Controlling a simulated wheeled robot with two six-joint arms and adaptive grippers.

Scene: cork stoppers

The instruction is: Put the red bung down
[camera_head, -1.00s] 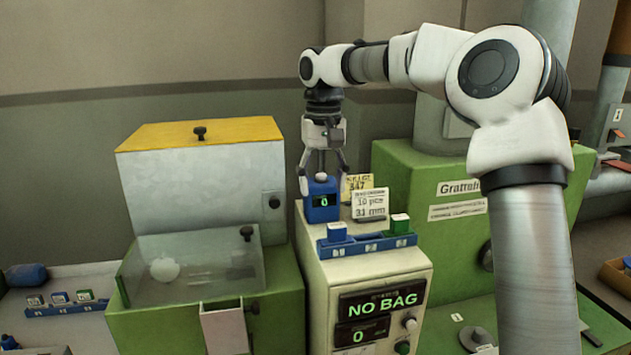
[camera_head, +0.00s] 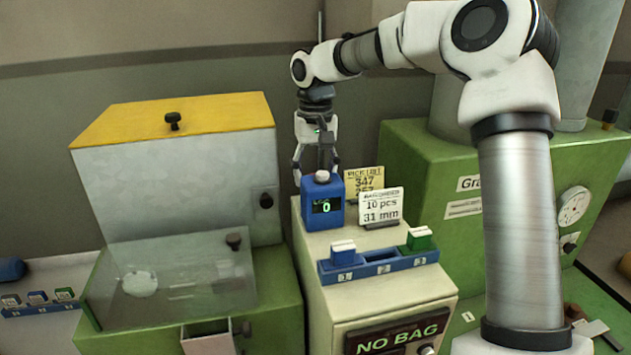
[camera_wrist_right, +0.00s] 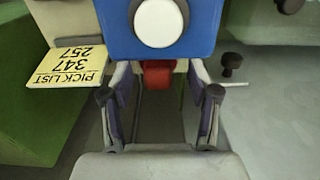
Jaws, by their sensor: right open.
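The red bung (camera_wrist_right: 158,74) shows in the right wrist view as a small red block, partly hidden by the blue counter box (camera_wrist_right: 160,28). It lies between the fingertips of my right gripper (camera_wrist_right: 160,88), with a gap to each finger. In the head view my right gripper (camera_head: 317,170) points down with open fingers, just behind the blue counter box (camera_head: 322,208), which reads 0 and has a white knob on top. The bung is hidden in the head view. I cannot tell what it rests on. My left gripper is out of view.
A blue rack (camera_head: 378,263) with blue and green blocks, a white card (camera_head: 380,208) and a yellow pick list (camera_head: 364,181) stand nearby on the "NO BAG" machine (camera_head: 385,295). A clear-lidded bin (camera_head: 170,285) is left, a green machine (camera_head: 450,165) right.

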